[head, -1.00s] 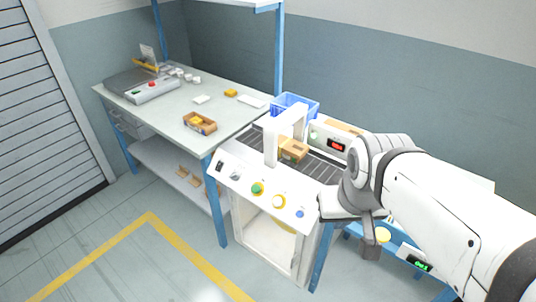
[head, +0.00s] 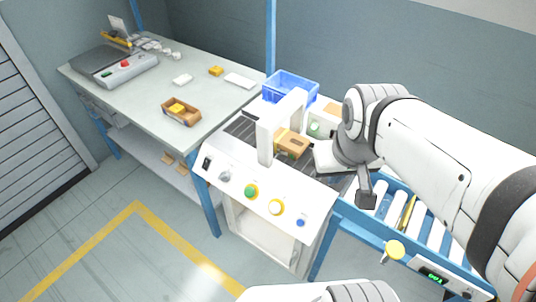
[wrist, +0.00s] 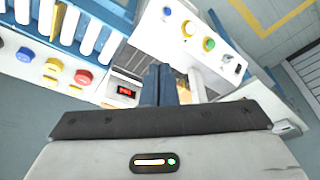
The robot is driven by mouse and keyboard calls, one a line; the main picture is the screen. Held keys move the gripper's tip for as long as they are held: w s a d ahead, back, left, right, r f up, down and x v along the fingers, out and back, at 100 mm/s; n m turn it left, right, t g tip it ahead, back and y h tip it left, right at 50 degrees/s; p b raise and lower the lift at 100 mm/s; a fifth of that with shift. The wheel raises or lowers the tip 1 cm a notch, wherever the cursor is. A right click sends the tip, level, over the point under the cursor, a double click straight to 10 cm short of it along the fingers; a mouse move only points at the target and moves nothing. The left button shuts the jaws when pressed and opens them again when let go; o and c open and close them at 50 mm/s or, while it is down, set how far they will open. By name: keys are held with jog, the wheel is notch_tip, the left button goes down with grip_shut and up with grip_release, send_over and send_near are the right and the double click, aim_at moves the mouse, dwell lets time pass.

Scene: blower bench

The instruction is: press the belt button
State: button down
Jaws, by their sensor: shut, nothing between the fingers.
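No readable label shows which is the belt button. The dark belt (head: 242,128) runs behind the panel under a white arch. My gripper (head: 366,200) is shut and empty, to the right of the panel and apart from its buttons.
A brown box (head: 292,144) sits on the belt by the arch. A blue crate (head: 291,87) stands behind. A roller conveyor (head: 412,222) lies right of the machine. Another panel with a red button (wrist: 83,76) shows in the wrist view. Floor in front is open.

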jog(key=w+a+f+n+g+b, duration=0.1)
jog(key=w+a+f+n, duration=0.4)
jog(key=f+n, duration=0.4)
jog(key=w+a+f+n+g+b, duration=0.1)
jog(key=w+a+f+n, duration=0.5)
jog(key=n, duration=1.2)
notch_tip(320, 180, down, 4)
jog(key=shift+a+f+n+g, duration=0.1)
jog(key=shift+a+n+g, duration=0.4)
jog(key=shift+a, duration=0.4)
send_over(272, 210)
jog(key=s, duration=0.1)
jog(key=f, duration=1.1)
jog(key=shift+s+a+f+p, duration=0.1)
jog(key=shift+a+f+p, duration=0.2)
jog(key=shift+p, duration=0.1)
jog(key=shift+w+d+f, duration=0.3)
jog(key=shift+w+f, duration=0.15)
jog(key=shift+f, duration=0.1)
jog(key=shift+f, duration=0.1)
